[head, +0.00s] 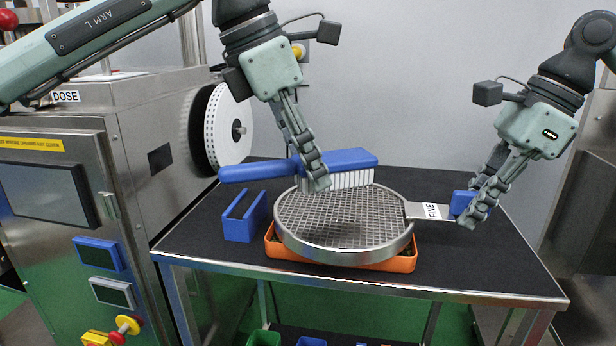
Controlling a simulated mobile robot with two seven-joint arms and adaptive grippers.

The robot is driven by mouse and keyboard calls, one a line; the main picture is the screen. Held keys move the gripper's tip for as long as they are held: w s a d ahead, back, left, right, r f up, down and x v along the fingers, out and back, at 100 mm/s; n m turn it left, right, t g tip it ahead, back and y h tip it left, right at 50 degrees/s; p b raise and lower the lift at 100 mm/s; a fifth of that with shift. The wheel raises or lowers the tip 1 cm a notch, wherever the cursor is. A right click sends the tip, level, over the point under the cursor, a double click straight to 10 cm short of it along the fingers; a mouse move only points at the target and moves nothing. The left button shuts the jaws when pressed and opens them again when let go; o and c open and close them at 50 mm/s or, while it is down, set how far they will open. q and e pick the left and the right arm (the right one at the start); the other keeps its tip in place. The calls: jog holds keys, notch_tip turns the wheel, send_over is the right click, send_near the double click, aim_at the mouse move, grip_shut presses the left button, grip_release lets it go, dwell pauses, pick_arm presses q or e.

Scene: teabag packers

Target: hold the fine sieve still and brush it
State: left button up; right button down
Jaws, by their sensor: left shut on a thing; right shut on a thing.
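The fine sieve (345,222) is a round metal mesh pan with a steel rim. It sits over an orange tray (400,264) on the black-topped table. Its handle sticks out to the right with a label reading FINE (432,211) and a blue grip (461,202). My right gripper (474,212) is shut on the blue grip at the handle's end. My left gripper (318,178) is shut on a blue brush (345,159) with white bristles (350,179). The brush is level over the back part of the mesh; I cannot tell whether the bristles touch it.
A blue open holder (245,217) stands on the table left of the sieve. A steel machine (150,150) with a white perforated reel (228,125) borders the table's left. The table's right front (490,265) is clear. Bins (264,338) stand below.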

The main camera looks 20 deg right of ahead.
pick_arm(q)
jog(key=shift+r, duration=2.1)
